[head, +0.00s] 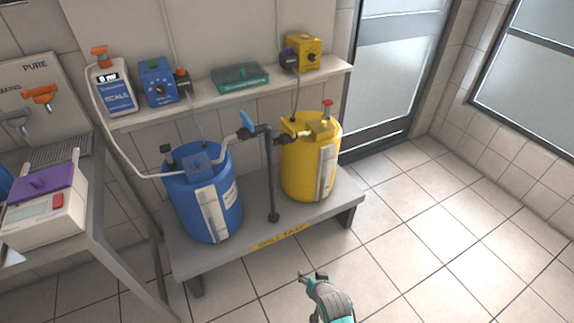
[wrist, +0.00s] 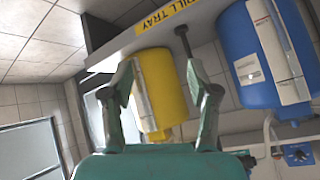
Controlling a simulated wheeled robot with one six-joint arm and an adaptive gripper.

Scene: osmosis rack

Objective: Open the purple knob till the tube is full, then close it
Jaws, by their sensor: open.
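I cannot make out for certain which part is the purple knob. A small purple patch (head: 290,41) shows on the left of the yellow box (head: 304,54) on the shelf. A purple lid (head: 42,186) lies on the white bench device at the left. Pale upright strips, possibly level tubes, run down the yellow drum (head: 296,172) and the blue drum (head: 179,207); their fill is not readable. My gripper (head: 313,277) is open and empty, in front of the drum stand and above the floor. In the wrist view its spread fingers (wrist: 158,66) have the yellow drum behind them.
The drums stand on a low grey stand (head: 256,224) with a yellow label. A black pipe with a blue-handled valve (head: 247,120) rises between them. The shelf (head: 212,101) holds a blue box (head: 158,82) and a green case (head: 240,78). The tiled floor at right is clear.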

